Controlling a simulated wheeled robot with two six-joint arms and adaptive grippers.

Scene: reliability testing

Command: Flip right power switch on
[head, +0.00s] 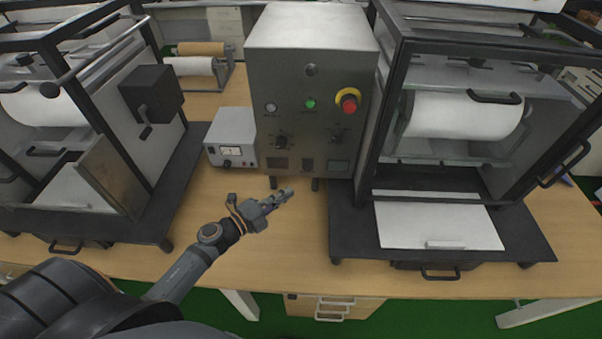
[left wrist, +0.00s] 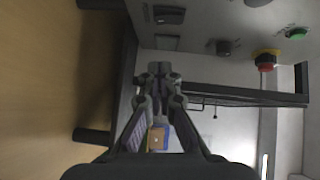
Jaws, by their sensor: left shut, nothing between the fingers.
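The grey control box (head: 312,70) stands at the middle of the table. Low on its front is a row of small switches: a left one (head: 280,163), a middle one (head: 307,165) and a right one (head: 340,168). The right switch (left wrist: 167,42) also shows in the left wrist view, with the dark middle switch (left wrist: 168,15) above it. Their on or off positions are too small to tell. My left gripper (head: 289,192) is shut and empty, in front of the box and below the switch row, apart from them. Its fingers (left wrist: 160,70) show in the left wrist view. My right gripper is out of view.
Above the switches are two dark knobs (head: 337,138), a green button (head: 310,103) and a red emergency button (head: 349,104). A white meter (head: 231,137) stands left of the box. Black-framed machines stand at left and right (head: 440,210). Bare table (head: 290,250) lies in front.

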